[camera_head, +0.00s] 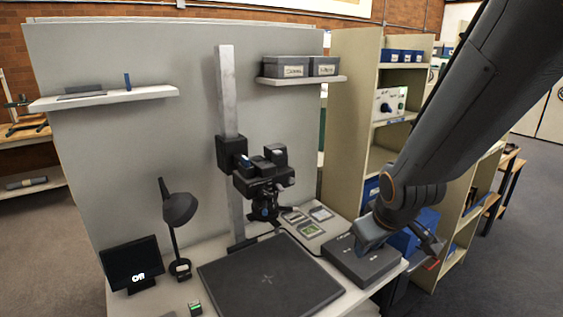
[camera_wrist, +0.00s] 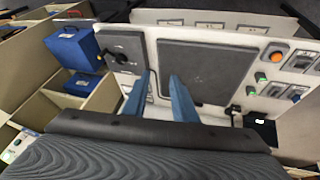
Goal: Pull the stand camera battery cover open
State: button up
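The stand camera (camera_head: 262,180) is a dark body with a lens pointing down, mounted on a pale upright column (camera_head: 229,100) above the dark baseboard (camera_head: 270,278). I cannot make out its battery cover at this size. The camera is not recognisable in the wrist view. My gripper (camera_wrist: 160,76) shows two blue fingers with a clear gap and nothing between them. In the head view my wrist hangs to the right of the camera, over the right side of the table and apart from the camera.
A grey box (camera_head: 362,262) lies right of the baseboard, with small cards (camera_head: 309,229) behind it. A desk lamp (camera_head: 180,207) and small monitor (camera_head: 131,263) stand at left. A shelf with two grey boxes (camera_head: 286,67) hangs above right. Shelving (camera_head: 352,110) stands right.

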jog(key=w+a+r+n+t+y+b, duration=0.2)
jog(key=w+a+n+t+b, duration=0.15)
jog(key=w+n, duration=0.45)
jog(key=n+t+y+b, duration=0.55)
jog(key=n+y, duration=0.25)
jog(key=n, duration=0.4)
send_near(283, 156)
jog(key=s+a+r, duration=0.1)
jog(key=s+r, duration=0.1)
jog(key=s, duration=0.1)
jog(key=p+x, duration=0.2)
jog(key=x, duration=0.5)
jog(key=shift+w+a+r, duration=0.1)
jog(key=shift+a, duration=0.2)
jog(key=shift+c, duration=0.4)
grip_shut()
